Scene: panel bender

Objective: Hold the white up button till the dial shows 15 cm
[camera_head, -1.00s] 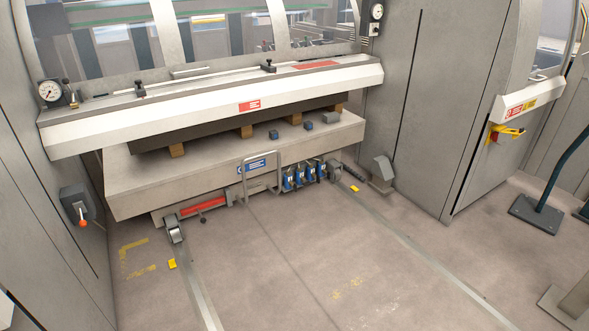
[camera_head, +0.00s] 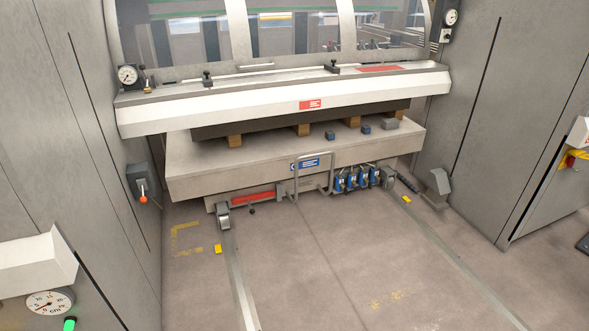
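A round white dial (camera_head: 50,303) with small figures and a cm marking is at the lower left, on a grey cabinet. It is small and seen at a slant, so I cannot read its needle surely. A lit green button (camera_head: 70,324) sits just below it, cut by the bottom edge. I cannot see a white up button; the panel below the dial is out of the picture. Neither of my grippers is in view.
The panel bender's white beam (camera_head: 290,104) and thick bed (camera_head: 300,160) stand ahead. A lever box with an orange knob (camera_head: 143,199) is on the left wall. Another gauge (camera_head: 127,75) is above the beam. The floor (camera_head: 330,260) in front is clear.

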